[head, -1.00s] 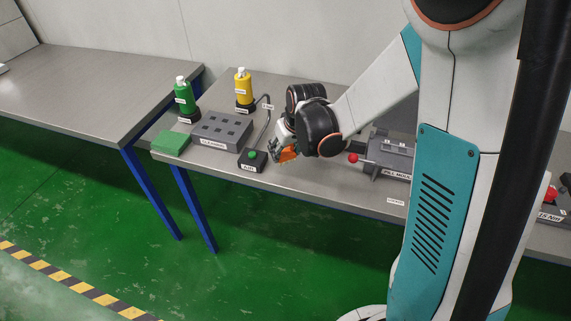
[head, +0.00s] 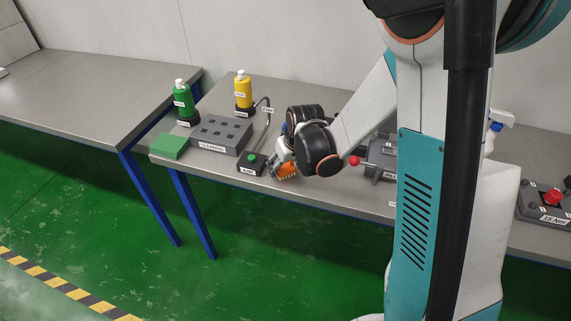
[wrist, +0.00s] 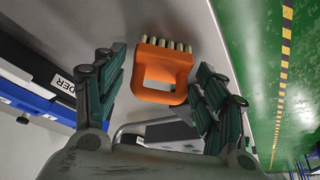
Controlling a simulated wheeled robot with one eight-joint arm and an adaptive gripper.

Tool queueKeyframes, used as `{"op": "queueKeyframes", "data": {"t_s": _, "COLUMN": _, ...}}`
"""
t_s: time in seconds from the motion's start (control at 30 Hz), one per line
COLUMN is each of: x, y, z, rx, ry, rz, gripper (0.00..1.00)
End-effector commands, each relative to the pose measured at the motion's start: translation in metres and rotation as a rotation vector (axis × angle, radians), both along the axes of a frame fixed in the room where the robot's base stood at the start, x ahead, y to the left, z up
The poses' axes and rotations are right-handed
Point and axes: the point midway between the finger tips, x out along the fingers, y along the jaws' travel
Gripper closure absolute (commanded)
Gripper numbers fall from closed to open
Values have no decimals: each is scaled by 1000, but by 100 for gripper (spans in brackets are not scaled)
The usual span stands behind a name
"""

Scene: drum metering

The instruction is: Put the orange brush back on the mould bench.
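The orange brush (head: 287,171) is at the front edge of the grey bench (head: 330,196), right of the air box. In the wrist view the brush (wrist: 162,72) has a looped handle and a row of pale bristles pointing away from me. My gripper (head: 279,165) is right at the brush. In the wrist view my gripper (wrist: 163,72) has its fingers spread on either side of the brush, with visible gaps between them and it. I cannot tell whether the brush lies fully flat on the bench.
A black air box (head: 251,165) with a green button and a grey cleaning block (head: 220,135) stand left of my gripper. A green pad (head: 169,146), green bottle (head: 184,100) and yellow bottle (head: 243,92) are farther left. A grey mould fixture (head: 380,158) with a red knob stands right.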

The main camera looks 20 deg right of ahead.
Motion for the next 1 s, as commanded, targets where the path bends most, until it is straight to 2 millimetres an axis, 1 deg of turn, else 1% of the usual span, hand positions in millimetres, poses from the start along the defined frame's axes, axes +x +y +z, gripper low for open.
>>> {"op": "queueKeyframes", "data": {"t_s": 0.3, "x": 0, "y": 0, "z": 1, "rx": 0, "ry": 0, "rz": 0, "gripper": 30}}
{"op": "queueKeyframes", "data": {"t_s": 0.43, "x": -1, "y": 0, "z": 7, "rx": 0, "ry": 0, "rz": 0, "gripper": 30}}
{"op": "queueKeyframes", "data": {"t_s": 0.57, "x": -9, "y": -2, "z": 26, "rx": 0, "ry": 0, "rz": -1, "gripper": 30}}
{"op": "queueKeyframes", "data": {"t_s": 0.8, "x": -27, "y": -4, "z": 71, "rx": 0, "ry": 0, "rz": 0, "gripper": 30}}
{"op": "queueKeyframes", "data": {"t_s": 1.0, "x": -39, "y": -7, "z": 99, "rx": 0, "ry": 0, "rz": 0, "gripper": 30}}
